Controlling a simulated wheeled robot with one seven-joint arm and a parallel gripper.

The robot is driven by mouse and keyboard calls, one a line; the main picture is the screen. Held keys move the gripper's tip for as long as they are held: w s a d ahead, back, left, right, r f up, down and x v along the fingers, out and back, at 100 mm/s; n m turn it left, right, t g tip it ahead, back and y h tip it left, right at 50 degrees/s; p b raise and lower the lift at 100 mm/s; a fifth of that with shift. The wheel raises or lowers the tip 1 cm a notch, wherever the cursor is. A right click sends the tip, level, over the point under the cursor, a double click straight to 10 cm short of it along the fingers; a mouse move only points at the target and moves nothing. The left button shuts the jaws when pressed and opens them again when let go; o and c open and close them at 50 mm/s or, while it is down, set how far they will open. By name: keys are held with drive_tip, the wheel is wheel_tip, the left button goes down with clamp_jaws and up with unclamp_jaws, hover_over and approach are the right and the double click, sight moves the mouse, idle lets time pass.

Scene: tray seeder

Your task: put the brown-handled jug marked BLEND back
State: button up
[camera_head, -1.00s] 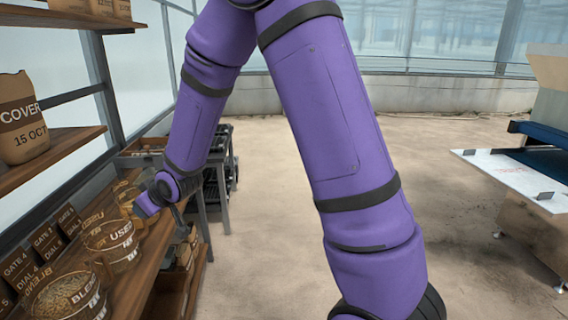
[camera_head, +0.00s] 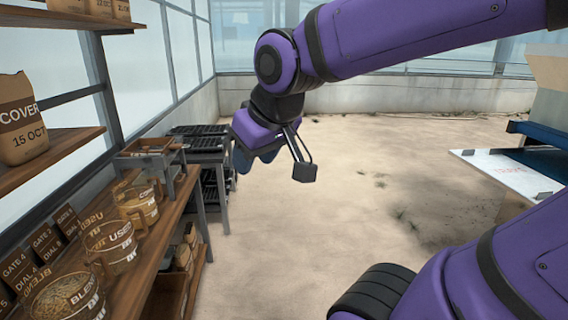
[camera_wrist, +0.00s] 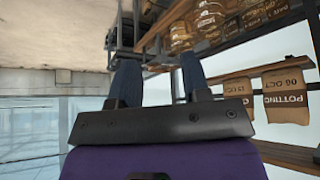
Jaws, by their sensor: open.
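A clear jug marked BLEND (camera_head: 66,298), filled with grain-like stuff, stands upright on the wooden shelf at the lower left of the head view. Its handle colour is not clear. Behind it stand a jug marked USED (camera_head: 110,246) and a third jug (camera_head: 138,206) whose label I cannot read; the third has a tan-brown handle at its right. My gripper (camera_head: 241,158) is up in the air, right of and beyond the jugs, clear of the shelf. In the wrist view my gripper (camera_wrist: 160,78) has its two blue fingers apart with nothing between them.
Small dark cards marked GATE and DIAL (camera_head: 45,243) stand behind the jugs. A COVER bag (camera_head: 20,120) sits on the shelf above. A bench with black trays (camera_head: 200,142) stands beyond. The floor (camera_head: 330,200) is open; a white-topped machine (camera_head: 510,175) is at right.

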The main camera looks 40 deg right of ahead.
drive_tip(key=s, duration=0.6)
drive_tip(key=shift+s+d+r+m+g, duration=0.15)
drive_tip(key=shift+s+d+m+g, duration=0.15)
drive_tip(key=shift+d+g, duration=0.1)
drive_tip(key=shift+w, duration=0.1)
idle(0.6)
